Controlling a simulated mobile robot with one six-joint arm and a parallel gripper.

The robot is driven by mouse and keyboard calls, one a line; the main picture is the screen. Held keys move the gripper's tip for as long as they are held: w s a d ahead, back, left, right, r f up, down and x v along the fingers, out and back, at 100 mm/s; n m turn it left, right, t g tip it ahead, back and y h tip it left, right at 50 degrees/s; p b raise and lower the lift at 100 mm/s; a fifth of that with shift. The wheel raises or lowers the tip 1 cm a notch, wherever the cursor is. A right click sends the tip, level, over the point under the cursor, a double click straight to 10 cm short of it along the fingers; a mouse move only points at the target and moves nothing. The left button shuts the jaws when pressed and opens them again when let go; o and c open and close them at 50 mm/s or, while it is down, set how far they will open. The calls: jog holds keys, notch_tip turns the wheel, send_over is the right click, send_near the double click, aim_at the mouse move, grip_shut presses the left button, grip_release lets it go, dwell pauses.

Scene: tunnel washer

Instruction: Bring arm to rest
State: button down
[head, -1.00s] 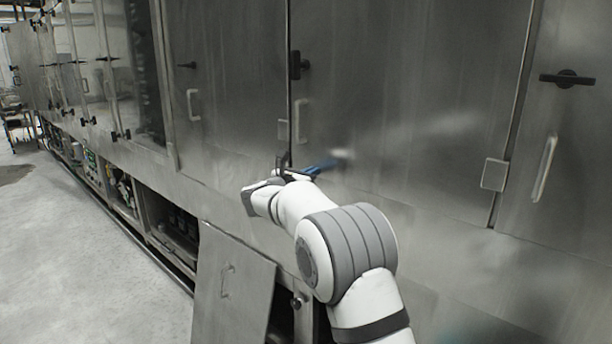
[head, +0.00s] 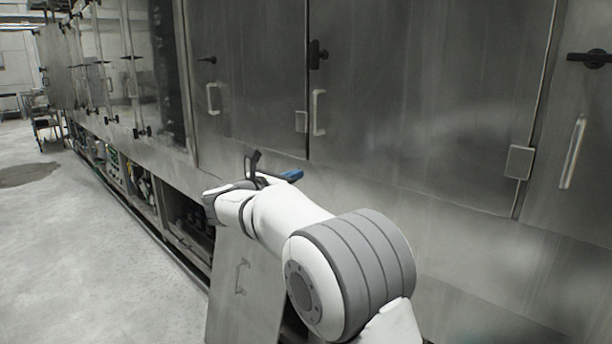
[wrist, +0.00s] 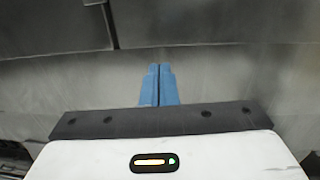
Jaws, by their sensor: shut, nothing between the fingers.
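My gripper (head: 291,175) is at the end of my white and grey arm, in front of the lower part of the steel washer (head: 420,110). Its blue fingers also show in the wrist view (wrist: 159,86), side by side with only a thin line between them. They are shut with nothing held. In the head view the fingers point right, and they look apart from the washer's wall, though the exact gap is hard to tell.
Closed steel doors with handles (head: 319,113) and black latches (head: 318,54) line the washer. A loose panel (head: 243,285) leans against its base beneath my arm, beside open lower bays (head: 187,220). The grey floor (head: 90,260) on the left is clear.

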jog(key=w+d+r+n+t+y+p, duration=0.1)
jog(key=d+r+n+t+y+p, duration=0.15)
jog(key=r+n+y, duration=0.5)
jog(key=s+d+f+n+g+y+p, duration=0.15)
jog(key=s+d+n+y, duration=0.35)
jog(key=n, duration=1)
jog(key=s+d+f+n+g+p, duration=0.1)
jog(key=s+d+f+n+g, duration=0.3)
jog(key=s, duration=0.7)
jog(key=s+d+f+n+g+h+p, duration=0.1)
jog(key=s+d+f+n+g, duration=0.4)
jog(key=s+d+f+n, duration=0.3)
jog(key=s+d+f+n+g+h+p, duration=0.1)
jog(key=s+d+f+n+g, duration=0.3)
jog(key=s, duration=1.2)
notch_tip(320, 180, down, 3)
jog(key=d+n, duration=0.2)
jog(key=n, duration=0.2)
jog(key=shift+s, duration=0.2)
